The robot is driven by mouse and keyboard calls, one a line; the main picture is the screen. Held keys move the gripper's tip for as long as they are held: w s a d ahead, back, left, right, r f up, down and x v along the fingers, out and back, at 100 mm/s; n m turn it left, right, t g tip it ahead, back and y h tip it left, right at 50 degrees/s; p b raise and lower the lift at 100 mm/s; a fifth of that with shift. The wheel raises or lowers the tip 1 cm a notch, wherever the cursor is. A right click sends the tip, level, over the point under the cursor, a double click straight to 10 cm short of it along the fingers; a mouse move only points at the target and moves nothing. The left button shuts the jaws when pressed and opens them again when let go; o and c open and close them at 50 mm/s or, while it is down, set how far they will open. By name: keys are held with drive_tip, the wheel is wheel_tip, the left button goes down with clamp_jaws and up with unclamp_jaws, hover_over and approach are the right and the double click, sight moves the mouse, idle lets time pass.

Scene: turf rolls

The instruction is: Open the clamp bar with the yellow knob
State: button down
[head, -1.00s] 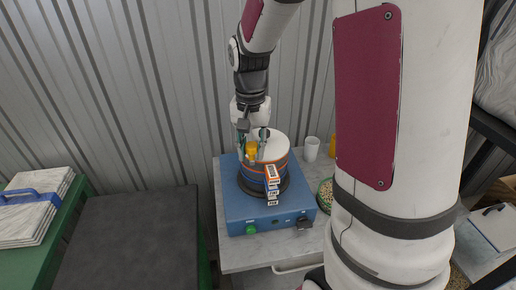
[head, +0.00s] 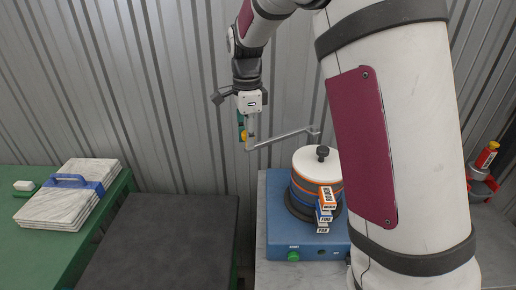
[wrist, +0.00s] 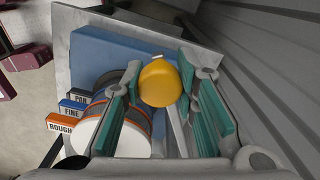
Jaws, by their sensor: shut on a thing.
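The yellow knob (head: 243,135) is at the left end of the clamp bar (head: 282,137), a grey metal bar. The bar reaches out to the left and back from a post behind the sieve stack (head: 308,190), clear of its white lid. My gripper (head: 246,141) is shut on the yellow knob. In the wrist view, the knob (wrist: 160,83) sits between the green-padded fingers (wrist: 162,100), and part of the grey bar (wrist: 177,132) shows below it. The stack stands on the blue shaker base (head: 280,235), with tabs reading ROUGH, FINE and PAN.
A corrugated metal wall (head: 150,90) stands close behind the bar. A dark mat-topped surface (head: 150,245) and a green table (head: 40,237) with a pale stack (head: 65,205) are at left. A red object (head: 483,165) is at far right.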

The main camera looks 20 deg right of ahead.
drive_tip(key=w+m+b, duration=0.2)
drive_tip(key=w+m, duration=0.1)
drive_tip(key=w, duration=0.3)
drive_tip(key=shift+d, duration=0.45)
drive_tip(key=c, duration=1.3)
unclamp_jaws()
drive_tip(key=shift+r, duration=0.15)
wheel_tip(320, 180, up, 12)
drive_tip(key=shift+f, duration=0.1)
